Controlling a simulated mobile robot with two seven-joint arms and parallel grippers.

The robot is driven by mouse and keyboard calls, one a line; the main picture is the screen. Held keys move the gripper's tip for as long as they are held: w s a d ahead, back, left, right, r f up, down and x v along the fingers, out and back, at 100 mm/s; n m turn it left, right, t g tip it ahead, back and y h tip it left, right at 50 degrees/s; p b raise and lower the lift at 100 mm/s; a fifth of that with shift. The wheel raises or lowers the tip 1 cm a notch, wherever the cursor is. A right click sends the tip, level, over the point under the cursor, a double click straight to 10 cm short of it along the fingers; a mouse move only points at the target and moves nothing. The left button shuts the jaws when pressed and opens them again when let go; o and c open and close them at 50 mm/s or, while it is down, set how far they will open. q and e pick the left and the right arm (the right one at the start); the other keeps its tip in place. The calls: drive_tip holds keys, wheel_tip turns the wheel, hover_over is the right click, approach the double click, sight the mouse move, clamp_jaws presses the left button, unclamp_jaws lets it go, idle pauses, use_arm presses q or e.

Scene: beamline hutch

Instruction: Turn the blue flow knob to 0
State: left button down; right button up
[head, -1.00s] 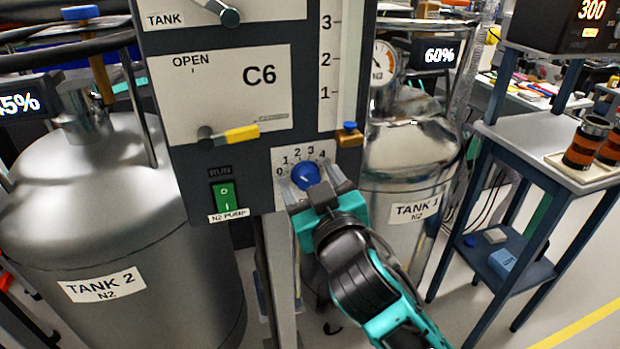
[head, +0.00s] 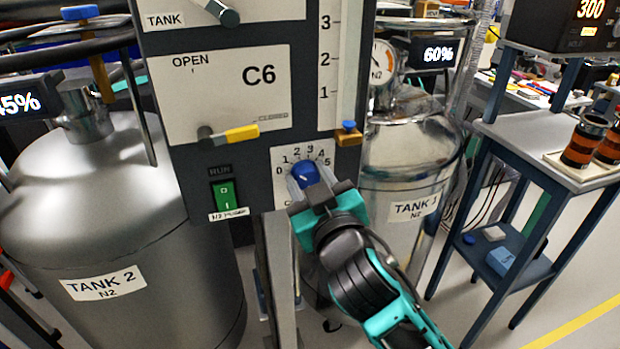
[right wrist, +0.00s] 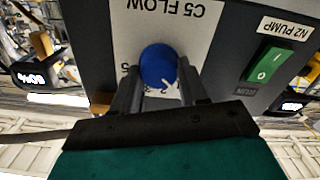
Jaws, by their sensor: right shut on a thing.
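The blue flow knob (head: 305,174) sits on a white dial plate (head: 283,191) at the lower right of the dark panel, with numbers 0 to 5 arched over it. My right gripper (head: 308,183) has one finger on each side of the knob and is shut on it. In the right wrist view, upside down, the knob (right wrist: 158,66) sits between the fingers under "C5 FLOW". Its white mark points to the lower right there, on the low-number side; the exact reading is unclear, as fingers hide some numbers. My left gripper is not in view.
A green pump switch (head: 224,195) is left of the dial. A yellow-tipped C6 lever (head: 242,133) is above it. Tank 2 (head: 110,230) and Tank 1 (head: 415,160) flank the panel.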

drive_tip(key=n+p, duration=0.2)
drive_tip(key=shift+r+n, duration=0.15)
drive_tip(key=shift+n, duration=0.15)
drive_tip(key=shift+n+p, duration=0.8)
drive_tip(key=shift+n, duration=0.5)
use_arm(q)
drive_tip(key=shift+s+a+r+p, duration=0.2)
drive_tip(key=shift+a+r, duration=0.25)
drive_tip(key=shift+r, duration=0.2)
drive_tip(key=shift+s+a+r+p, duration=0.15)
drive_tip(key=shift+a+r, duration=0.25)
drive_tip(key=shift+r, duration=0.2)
use_arm(e)
drive_tip(key=shift+f+n, duration=0.2)
drive_tip(key=shift+n, duration=0.1)
drive_tip(key=o, duration=1.1)
drive_tip(key=shift+c, duration=0.2)
